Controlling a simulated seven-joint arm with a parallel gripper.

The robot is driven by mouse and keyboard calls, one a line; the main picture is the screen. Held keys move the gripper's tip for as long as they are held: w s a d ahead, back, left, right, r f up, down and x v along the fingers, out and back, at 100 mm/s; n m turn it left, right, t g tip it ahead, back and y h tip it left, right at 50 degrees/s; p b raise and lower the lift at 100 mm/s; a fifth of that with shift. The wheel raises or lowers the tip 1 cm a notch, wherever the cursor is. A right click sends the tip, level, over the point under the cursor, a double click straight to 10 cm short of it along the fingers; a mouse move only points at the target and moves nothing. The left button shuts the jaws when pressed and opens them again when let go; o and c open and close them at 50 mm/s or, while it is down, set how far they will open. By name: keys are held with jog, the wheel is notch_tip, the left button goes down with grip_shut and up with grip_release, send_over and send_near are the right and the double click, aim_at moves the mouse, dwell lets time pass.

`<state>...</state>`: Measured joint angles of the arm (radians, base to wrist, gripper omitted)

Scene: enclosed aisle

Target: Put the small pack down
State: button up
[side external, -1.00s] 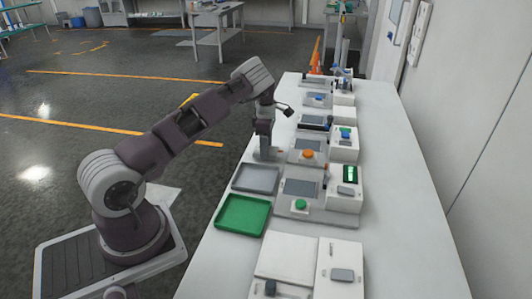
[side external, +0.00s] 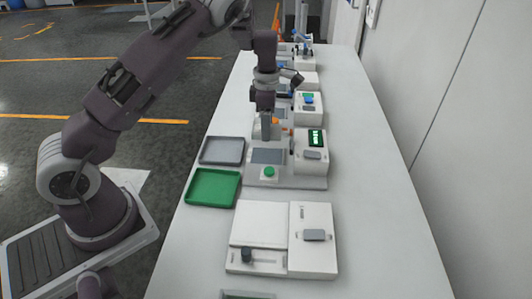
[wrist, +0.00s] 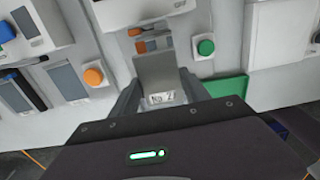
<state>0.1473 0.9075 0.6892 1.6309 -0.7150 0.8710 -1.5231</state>
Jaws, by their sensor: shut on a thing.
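My gripper (side external: 267,128) hangs over the bench, just above the rear part of the device with the green button (side external: 269,172). In the wrist view, my gripper (wrist: 158,92) is shut on a small grey pack (wrist: 156,70), which sits between the fingers. Its near face carries a white label reading roughly "No 2". The device's grey pad (side external: 267,156) lies just in front of and below the fingers. In the side view I cannot clearly make out the pack.
A grey tray (side external: 222,150) and a green tray (side external: 213,187) lie left of the device. A box with a green display (side external: 316,138) stands at its right. A white device (side external: 262,223) is nearer; more devices line the bench behind. The bench's right side is clear.

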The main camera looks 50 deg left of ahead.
aim_at(267, 156)
notch_tip(267, 156, down, 8)
jog(key=shift+f, duration=0.2)
jog(key=shift+f, duration=0.1)
jog(key=o, duration=1.5)
